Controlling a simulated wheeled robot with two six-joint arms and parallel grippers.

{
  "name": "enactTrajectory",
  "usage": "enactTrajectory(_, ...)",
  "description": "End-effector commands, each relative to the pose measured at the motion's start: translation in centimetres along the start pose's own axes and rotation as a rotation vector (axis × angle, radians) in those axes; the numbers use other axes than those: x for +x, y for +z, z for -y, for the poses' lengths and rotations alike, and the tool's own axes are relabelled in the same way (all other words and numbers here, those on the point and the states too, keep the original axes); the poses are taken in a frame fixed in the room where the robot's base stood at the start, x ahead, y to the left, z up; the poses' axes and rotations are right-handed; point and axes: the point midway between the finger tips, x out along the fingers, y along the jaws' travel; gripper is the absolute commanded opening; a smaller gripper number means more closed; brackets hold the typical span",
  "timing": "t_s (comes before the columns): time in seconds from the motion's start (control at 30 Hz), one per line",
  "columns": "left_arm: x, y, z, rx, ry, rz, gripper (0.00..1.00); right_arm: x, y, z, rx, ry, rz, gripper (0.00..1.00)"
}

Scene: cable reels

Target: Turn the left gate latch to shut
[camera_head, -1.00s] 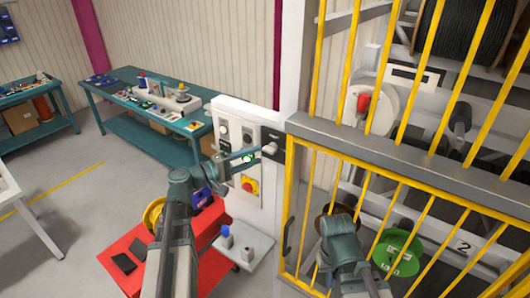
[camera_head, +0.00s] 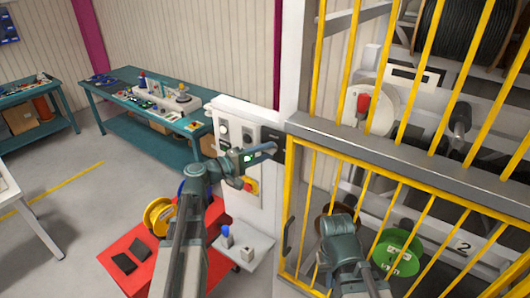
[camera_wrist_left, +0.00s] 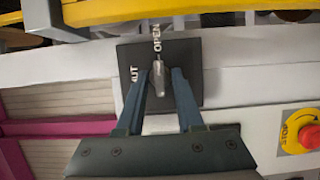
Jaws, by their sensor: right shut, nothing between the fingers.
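The left gate latch shows in the left wrist view as a grey handle (camera_wrist_left: 158,80) on a dark plate (camera_wrist_left: 190,72). The plate carries the word OPEN above the handle, and the letters UT of a second word show at its left. My left gripper (camera_wrist_left: 166,72) has one finger on each side of the handle, with a gap visible at the right finger. In the head view my left gripper (camera_head: 270,150) reaches the upper right of the white panel and hides the latch there. My right gripper (camera_head: 340,226) is shut and empty, low before the yellow gate.
The white panel (camera_head: 236,200) carries knobs and a red stop button (camera_wrist_left: 309,136) on yellow. The yellow barred gate (camera_head: 289,215) stands right of it. A red cart (camera_head: 125,270) with a yellow reel (camera_head: 158,215) and a small shelf (camera_head: 262,248) are below.

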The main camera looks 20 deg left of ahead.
Motion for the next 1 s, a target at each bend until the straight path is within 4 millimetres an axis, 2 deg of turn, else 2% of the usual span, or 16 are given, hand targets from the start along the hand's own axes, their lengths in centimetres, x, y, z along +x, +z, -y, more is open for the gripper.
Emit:
enactTrajectory(0.27,0.0,0.0,0.1,-0.012,0.003,0.0,0.0,0.2,0.0,0.0,-0.001,0.0,0.0,0.0)
enactTrajectory(0.47,0.0,0.0,0.4,-0.083,0.033,0.0,0.0,1.1,-0.1,0.1,-0.005,0.001,0.0,0.0)
enactTrajectory(1.0,0.0,0.3,0.8,-0.529,0.217,0.001,0.0,5.2,-0.4,0.5,-0.01,0.001,-0.002,0.0)
